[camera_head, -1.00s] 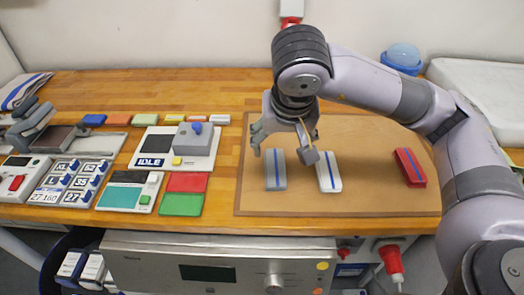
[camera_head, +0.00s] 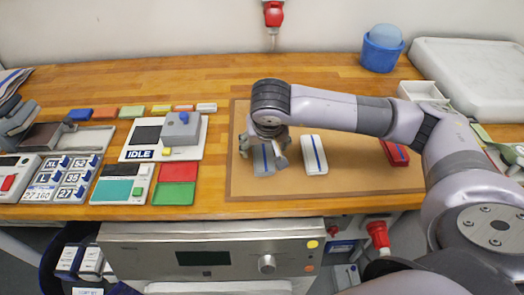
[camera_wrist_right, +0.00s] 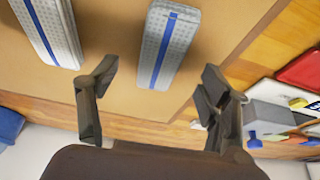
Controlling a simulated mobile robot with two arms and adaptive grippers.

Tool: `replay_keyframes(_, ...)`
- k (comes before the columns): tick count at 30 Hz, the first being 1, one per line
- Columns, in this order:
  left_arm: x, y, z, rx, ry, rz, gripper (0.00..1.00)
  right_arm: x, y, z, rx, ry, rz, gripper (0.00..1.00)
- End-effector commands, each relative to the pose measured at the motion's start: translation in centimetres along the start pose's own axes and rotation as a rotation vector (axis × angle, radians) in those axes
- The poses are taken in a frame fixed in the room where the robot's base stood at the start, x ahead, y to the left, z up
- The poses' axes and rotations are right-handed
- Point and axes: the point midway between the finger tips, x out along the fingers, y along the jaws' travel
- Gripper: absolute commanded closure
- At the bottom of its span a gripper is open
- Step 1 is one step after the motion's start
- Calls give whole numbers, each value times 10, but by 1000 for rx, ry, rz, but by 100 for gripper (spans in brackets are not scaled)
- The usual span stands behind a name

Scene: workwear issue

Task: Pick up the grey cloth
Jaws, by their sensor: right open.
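The grey cloth (camera_head: 263,164) is a folded strip with a blue stripe, lying on the brown mat (camera_head: 350,182). My right gripper (camera_head: 262,151) is open and empty above its far end, which the gripper partly hides. In the right wrist view the grey cloth (camera_wrist_right: 165,45) lies ahead, between the lines of the spread fingers (camera_wrist_right: 155,88); I see no contact. My left gripper is not in view.
A white cloth with a blue stripe (camera_head: 314,155) lies close to the right of the grey one. A red cloth (camera_head: 396,153) is farther right. A grey device marked IDLE (camera_head: 140,153) and coloured pads are left of the mat.

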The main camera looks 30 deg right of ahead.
Motion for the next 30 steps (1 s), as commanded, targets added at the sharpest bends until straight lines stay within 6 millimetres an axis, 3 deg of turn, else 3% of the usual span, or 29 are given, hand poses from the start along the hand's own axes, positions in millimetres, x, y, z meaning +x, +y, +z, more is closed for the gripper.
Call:
replay_keyframes(3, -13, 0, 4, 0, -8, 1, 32, 16, -4, -4, -1, -7, 4, 28)
replay_keyframes(7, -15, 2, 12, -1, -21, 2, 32, 34, -4, -3, 0, -4, 2, 28)
replay_keyframes(16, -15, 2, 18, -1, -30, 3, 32, 40, -4, -4, -1, 0, 1, 28)
replay_keyframes(30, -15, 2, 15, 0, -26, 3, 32, 39, -4, -4, -1, 0, 1, 60)
